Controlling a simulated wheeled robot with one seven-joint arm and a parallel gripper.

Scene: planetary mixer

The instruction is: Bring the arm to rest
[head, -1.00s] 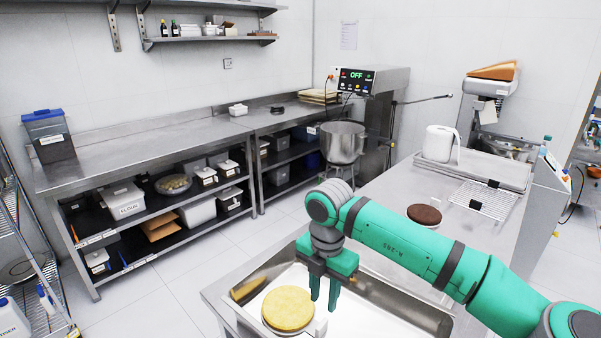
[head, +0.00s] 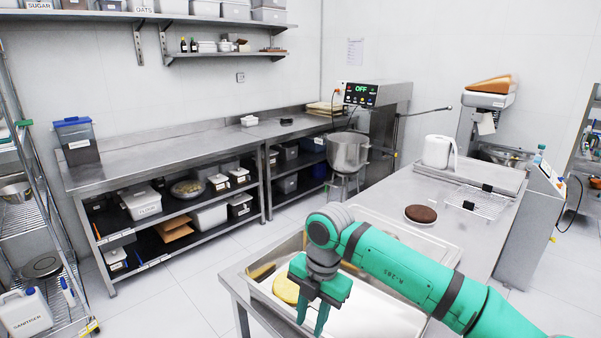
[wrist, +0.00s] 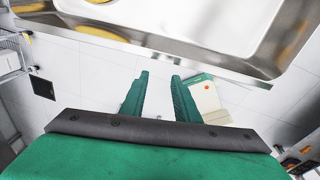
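My gripper (head: 311,316) hangs with its fingers pointing down at the near edge of the steel table. In the wrist view my gripper (wrist: 160,80) has its two fingers apart, with nothing between them. Floor tiles show below the fingers, and the metal rim (wrist: 190,62) lies beyond them. A round yellow cake layer (head: 285,289) sits in the shallow steel tray (head: 375,315), just behind my gripper and partly hidden by it. My green arm reaches in from the lower right across the tray.
A dark round cake (head: 421,214), a wire rack (head: 478,201) and a white paper roll (head: 437,152) are further back on the table (head: 385,188). The mixer (head: 378,110) shows OFF, with its steel bowl (head: 348,151) in front. Open floor (head: 185,275) lies to the left.

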